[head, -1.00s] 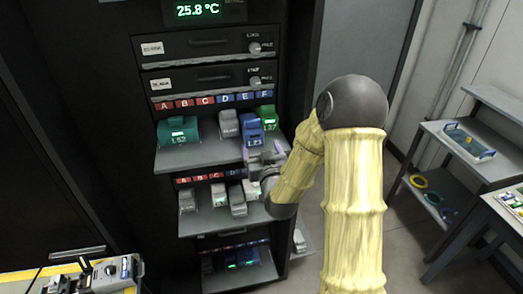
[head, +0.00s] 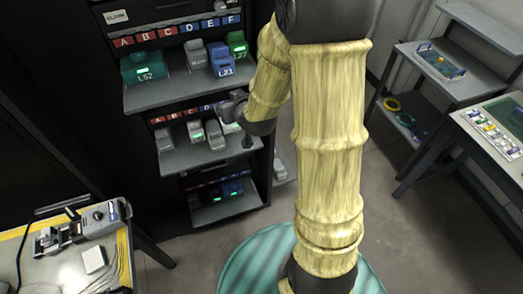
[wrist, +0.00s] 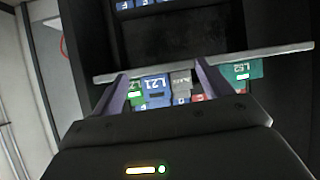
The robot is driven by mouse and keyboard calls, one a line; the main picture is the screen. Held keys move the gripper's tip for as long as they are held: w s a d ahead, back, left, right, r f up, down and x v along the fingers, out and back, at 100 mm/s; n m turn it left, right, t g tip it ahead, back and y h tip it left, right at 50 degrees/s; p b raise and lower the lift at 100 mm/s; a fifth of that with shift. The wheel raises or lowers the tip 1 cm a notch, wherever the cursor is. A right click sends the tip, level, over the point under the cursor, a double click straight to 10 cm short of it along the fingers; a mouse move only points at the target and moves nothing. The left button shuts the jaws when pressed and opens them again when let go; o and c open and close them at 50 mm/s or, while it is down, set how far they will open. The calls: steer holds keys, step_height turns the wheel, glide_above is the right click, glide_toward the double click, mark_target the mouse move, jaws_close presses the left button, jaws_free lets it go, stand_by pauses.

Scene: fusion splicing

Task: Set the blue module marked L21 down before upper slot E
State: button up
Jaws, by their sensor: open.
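The blue module marked L21 (head: 221,62) sits on the upper shelf (head: 180,92), below the blue label E (head: 210,23). Its front reaches close to the shelf's front edge. In the wrist view, which is upside down, L21 (wrist: 156,84) shows between the two fingers of my gripper (wrist: 161,72), apart from them. My gripper is open and empty. In the head view it (head: 232,106) is lower than L21 and in front of the shelves, partly hidden by my arm.
On the upper shelf, a green module (head: 238,45) stands close to the right of L21, a grey one (head: 195,56) to its left, and teal L52 (head: 142,67) farther left. Several grey modules stand on the middle shelf (head: 185,162). A bench (head: 125,255) is at the lower left.

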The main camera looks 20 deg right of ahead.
steer(key=s+d+f+m+g, duration=0.1)
steer(key=s+g, duration=0.8)
steer(key=s, duration=1)
steer(key=shift+s+d+h, duration=0.25)
steer(key=shift+d+h, duration=0.1)
steer(key=shift+h, duration=0.05)
steer(key=shift+s, duration=0.1)
